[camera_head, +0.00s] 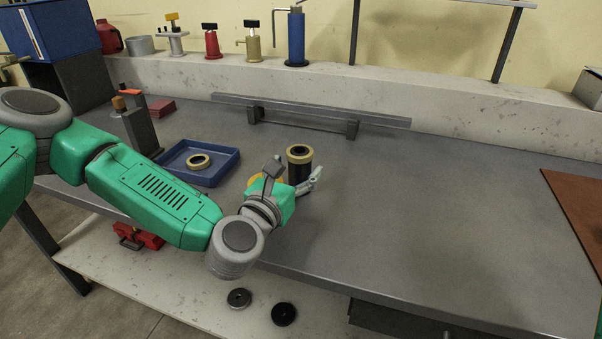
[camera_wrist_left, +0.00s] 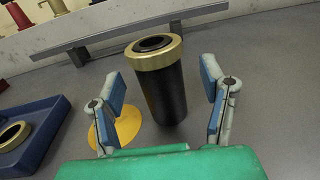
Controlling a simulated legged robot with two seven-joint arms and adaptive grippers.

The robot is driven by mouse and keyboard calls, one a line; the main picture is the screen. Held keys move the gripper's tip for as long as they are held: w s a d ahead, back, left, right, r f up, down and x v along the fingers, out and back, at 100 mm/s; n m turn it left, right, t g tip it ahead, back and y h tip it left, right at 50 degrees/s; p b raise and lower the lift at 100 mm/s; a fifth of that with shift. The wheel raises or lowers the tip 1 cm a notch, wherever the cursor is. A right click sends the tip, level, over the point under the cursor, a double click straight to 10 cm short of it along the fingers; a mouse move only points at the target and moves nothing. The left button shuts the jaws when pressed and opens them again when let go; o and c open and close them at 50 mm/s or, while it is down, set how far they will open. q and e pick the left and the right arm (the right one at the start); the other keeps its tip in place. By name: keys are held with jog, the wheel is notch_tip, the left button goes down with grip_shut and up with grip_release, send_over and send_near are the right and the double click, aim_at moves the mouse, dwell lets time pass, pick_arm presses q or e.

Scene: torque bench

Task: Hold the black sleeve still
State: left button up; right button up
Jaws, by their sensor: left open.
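The black sleeve (camera_wrist_left: 163,94) stands upright on the bench, with a brass-coloured ring (camera_wrist_left: 152,50) around its top. In the head view the sleeve (camera_head: 298,172) is partly hidden by my left gripper. My left gripper (camera_head: 293,172) is open, its fingers pointing toward the sleeve. In the left wrist view the two fingers (camera_wrist_left: 160,92) are spread to either side of the sleeve, with gaps visible. A yellow disc (camera_wrist_left: 121,129) lies on the bench beside the sleeve's base, partly behind the left finger. My right gripper is not in view.
A blue tray (camera_head: 228,156) holding a brass ring (camera_head: 199,161) sits left of the sleeve. A grey bar on blocks (camera_head: 310,110) stands behind. A brown mat (camera_head: 580,205) lies at the right. The bench between sleeve and mat is clear.

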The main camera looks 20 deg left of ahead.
pick_arm(q)
jog(key=shift+w+f, duration=0.1)
jog(key=shift+w, duration=1.15)
grip_shut()
notch_tip(320, 180, up, 10)
jog(key=shift+r+p, duration=0.1)
jog(key=shift+p, duration=0.9)
